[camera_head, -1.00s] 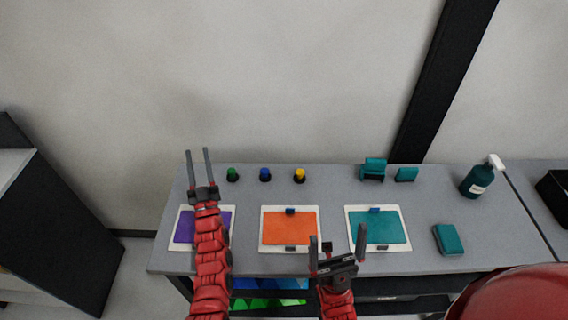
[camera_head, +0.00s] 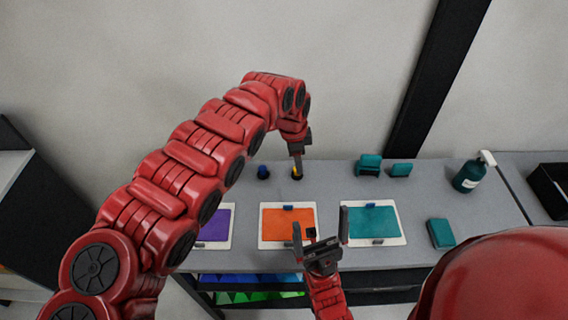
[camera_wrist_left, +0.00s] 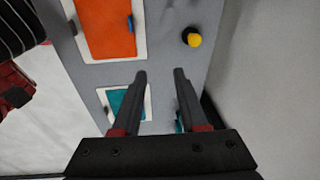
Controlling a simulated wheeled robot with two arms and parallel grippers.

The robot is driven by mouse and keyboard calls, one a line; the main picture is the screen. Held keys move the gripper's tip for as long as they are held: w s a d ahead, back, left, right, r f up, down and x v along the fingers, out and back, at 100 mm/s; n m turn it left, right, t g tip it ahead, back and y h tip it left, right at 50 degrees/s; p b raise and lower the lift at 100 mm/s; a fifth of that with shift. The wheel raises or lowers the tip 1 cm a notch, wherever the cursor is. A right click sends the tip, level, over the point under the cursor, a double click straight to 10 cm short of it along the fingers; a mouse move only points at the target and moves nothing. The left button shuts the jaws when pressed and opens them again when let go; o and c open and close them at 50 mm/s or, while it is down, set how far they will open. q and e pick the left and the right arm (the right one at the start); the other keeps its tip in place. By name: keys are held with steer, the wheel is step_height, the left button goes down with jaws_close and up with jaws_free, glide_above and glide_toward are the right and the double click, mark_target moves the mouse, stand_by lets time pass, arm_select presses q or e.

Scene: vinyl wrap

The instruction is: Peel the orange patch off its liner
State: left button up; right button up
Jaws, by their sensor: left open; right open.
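The orange patch (camera_head: 287,222) lies flat on its white liner (camera_head: 263,240) in the middle of the table. A small blue tab (camera_head: 288,206) sits at its top edge. The patch also shows in the left wrist view (camera_wrist_left: 106,28), partly cut off at the top. My left gripper (camera_head: 297,173) points down near the yellow-topped knob, behind the orange patch. In the left wrist view its fingers (camera_wrist_left: 161,76) are apart with nothing held. My right gripper (camera_head: 320,218) is open and empty, in front of and between the orange and teal patches.
A purple patch (camera_head: 216,224) lies left and a teal patch (camera_head: 373,220) right, each on a white liner. A yellow knob (camera_wrist_left: 193,38) and blue knob (camera_head: 263,172) stand behind. A spray bottle (camera_head: 468,177) and teal block (camera_head: 440,233) are at the right.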

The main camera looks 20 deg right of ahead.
arm_select(q)
steer(key=s+a+r+y, duration=0.2)
steer(key=s+a, duration=0.1)
steer(key=g, duration=0.1)
glide_above(289, 222)
steer(key=w+d, duration=0.1)
steer(key=w, duration=0.3)
steer(key=shift+m, duration=0.4)
step_height(289, 222, down, 16)
steer(key=shift+w+d+r+p, duration=0.1)
steer(key=shift+w+d+p, duration=0.05)
steer(key=shift+p, duration=0.2)
steer(key=shift+f, duration=0.95)
jaws_close()
